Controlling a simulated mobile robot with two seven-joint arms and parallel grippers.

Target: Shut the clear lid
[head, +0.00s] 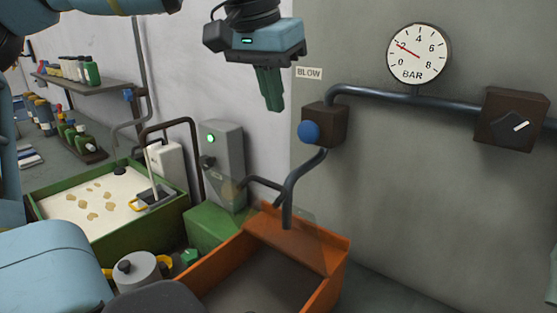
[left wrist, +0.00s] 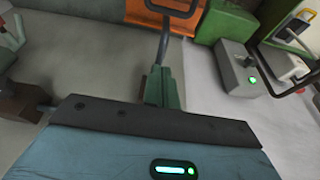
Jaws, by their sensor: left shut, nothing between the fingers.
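The clear lid (head: 304,212) shows only as a faint see-through pane, raised at the back of an orange open-topped bin (head: 335,278). Its exact edges are hard to make out. The bin's dark inside is visible from above. My left gripper (head: 273,108) hangs in the air above and behind the bin, in front of the wall, with its green fingers pointing down. The fingers are together and empty, well apart from the lid. In the left wrist view the fingers (left wrist: 163,104) are also together, with part of the orange bin (left wrist: 140,12) at the top edge. My right gripper is not in view.
A blue button (head: 309,131) on a brown box and a dark pipe (head: 400,96) run along the wall near my left gripper. A grey control box (head: 222,165) with a green light stands behind the bin. A green tray (head: 130,233) of pale material lies left.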

